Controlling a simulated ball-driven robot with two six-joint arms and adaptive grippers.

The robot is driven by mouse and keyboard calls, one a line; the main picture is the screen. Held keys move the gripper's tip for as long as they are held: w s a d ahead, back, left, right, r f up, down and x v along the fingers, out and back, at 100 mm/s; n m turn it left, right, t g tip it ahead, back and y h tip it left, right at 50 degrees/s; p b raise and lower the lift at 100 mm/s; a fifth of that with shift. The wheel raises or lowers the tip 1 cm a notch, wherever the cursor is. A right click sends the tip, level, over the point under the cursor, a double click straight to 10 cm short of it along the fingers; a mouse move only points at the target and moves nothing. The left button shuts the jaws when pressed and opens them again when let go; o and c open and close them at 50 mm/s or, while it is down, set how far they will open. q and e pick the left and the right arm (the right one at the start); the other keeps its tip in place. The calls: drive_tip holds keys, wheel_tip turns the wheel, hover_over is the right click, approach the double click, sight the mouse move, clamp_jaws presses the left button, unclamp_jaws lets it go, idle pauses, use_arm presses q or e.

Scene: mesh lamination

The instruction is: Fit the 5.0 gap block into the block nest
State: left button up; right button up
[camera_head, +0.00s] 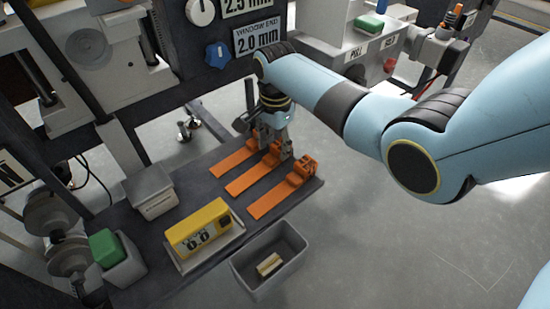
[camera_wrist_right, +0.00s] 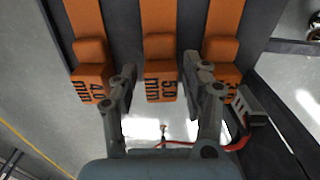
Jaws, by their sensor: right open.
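The 5.0 gap block (camera_wrist_right: 161,88) is the middle of three orange blocks in the right wrist view, its label reading 5.0 mm. In the head view the middle orange block (camera_head: 248,178) lies on the dark bench, with its raised end partly behind my gripper. My right gripper (camera_head: 279,147) is above the raised ends of the blocks. In the right wrist view its open fingers (camera_wrist_right: 160,72) stand on either side of the 5.0 block's raised end; I cannot tell whether they touch it. I cannot pick out the block nest. My left gripper is out of view.
A 4.0 block (camera_wrist_right: 91,85) and another orange block (camera_wrist_right: 221,50), its label partly hidden, lie close on either side. A yellow gauge (camera_head: 199,230), a grey box (camera_head: 150,190) and a green-topped block (camera_head: 104,248) share the bench (camera_head: 185,165). A grey bin (camera_head: 285,283) stands in front.

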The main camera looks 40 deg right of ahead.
wheel_tip(320, 180, down, 2)
drive_tip(key=shift+c, duration=0.4)
drive_tip(key=c, duration=0.9)
drive_tip(key=shift+r, duration=0.15)
drive_tip(key=shift+r, duration=0.6)
wheel_tip(320, 180, up, 3)
drive_tip(key=shift+w+p, duration=0.1)
drive_tip(key=shift+p, duration=0.65)
drive_tip(key=s+d+r+p, duration=0.1)
drive_tip(key=s+d+r, duration=0.1)
drive_tip(key=d, duration=0.3)
drive_tip(key=s+d+r+p, duration=0.1)
drive_tip(key=s+d+r, duration=0.2)
drive_tip(key=d+r, duration=0.1)
drive_tip(key=shift+s+d+r+p, duration=0.25)
drive_tip(key=shift+d+r+p, duration=0.1)
drive_tip(key=shift+d, duration=0.35)
